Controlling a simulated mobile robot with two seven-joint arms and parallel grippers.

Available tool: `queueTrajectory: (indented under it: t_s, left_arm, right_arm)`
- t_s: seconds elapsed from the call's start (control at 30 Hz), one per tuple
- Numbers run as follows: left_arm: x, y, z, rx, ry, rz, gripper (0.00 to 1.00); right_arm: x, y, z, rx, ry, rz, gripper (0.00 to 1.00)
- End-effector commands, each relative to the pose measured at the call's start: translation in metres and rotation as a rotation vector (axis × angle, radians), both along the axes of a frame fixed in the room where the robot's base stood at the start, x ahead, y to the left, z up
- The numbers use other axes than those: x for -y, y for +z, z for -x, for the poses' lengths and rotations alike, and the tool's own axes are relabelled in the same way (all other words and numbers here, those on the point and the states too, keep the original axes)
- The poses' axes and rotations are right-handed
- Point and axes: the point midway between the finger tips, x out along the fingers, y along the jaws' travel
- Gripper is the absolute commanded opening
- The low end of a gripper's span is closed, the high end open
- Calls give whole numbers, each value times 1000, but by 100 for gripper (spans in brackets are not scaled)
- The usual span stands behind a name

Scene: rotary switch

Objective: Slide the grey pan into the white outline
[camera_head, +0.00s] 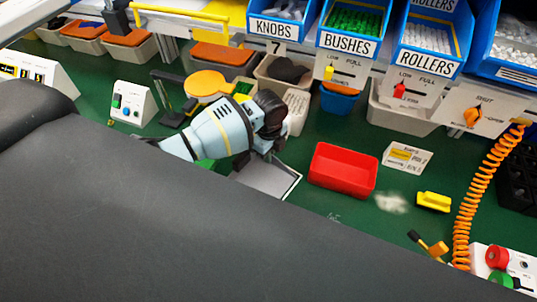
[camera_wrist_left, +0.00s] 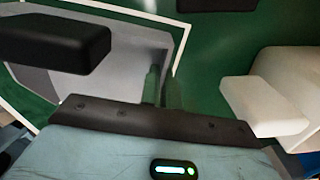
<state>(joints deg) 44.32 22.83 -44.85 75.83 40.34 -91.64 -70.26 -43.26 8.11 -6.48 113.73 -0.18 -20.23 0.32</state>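The grey pan (camera_head: 266,181) lies flat on the green bench, partly hidden under my left gripper. It also shows in the left wrist view (camera_wrist_left: 95,72), behind the dark finger. The white outline (camera_wrist_left: 140,12) runs along the pan's far side with a green gap, and another stretch shows at the lower left. Its rest is hidden. My left gripper (camera_head: 264,152) is low over the pan. In the left wrist view (camera_wrist_left: 160,75) its fingers are wide apart. Thin green upright shapes show between them; I cannot tell whether they belong to the pan. My right gripper is not in view.
A red tray (camera_head: 343,170) stands right of the pan. A pale container (camera_head: 296,112) and an orange round-topped object (camera_head: 208,84) stand behind the gripper. A yellow block (camera_head: 434,202) and an orange coiled hose (camera_head: 468,205) are farther right. My dark arm covers the foreground.

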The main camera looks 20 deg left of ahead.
Motion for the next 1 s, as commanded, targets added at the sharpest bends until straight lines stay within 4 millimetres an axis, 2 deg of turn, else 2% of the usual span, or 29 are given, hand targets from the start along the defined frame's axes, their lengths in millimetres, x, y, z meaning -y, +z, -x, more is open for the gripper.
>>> queueTrajectory:
  t_s: [0.03,0.43,0.5,0.63,1.0]
  left_arm:
    - [0,0,0,1,2,0,0]
    - [0,1,-1,1,4,0,0]
    - [0,1,-1,1,4,0,12]
    - [0,1,-1,1,4,0,29]
    - [0,5,-3,2,5,0,29]
  right_arm:
    - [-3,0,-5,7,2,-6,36]
    - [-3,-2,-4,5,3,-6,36]
    - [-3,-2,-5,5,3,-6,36]
    - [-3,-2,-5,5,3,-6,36]
    - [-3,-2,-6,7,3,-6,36]
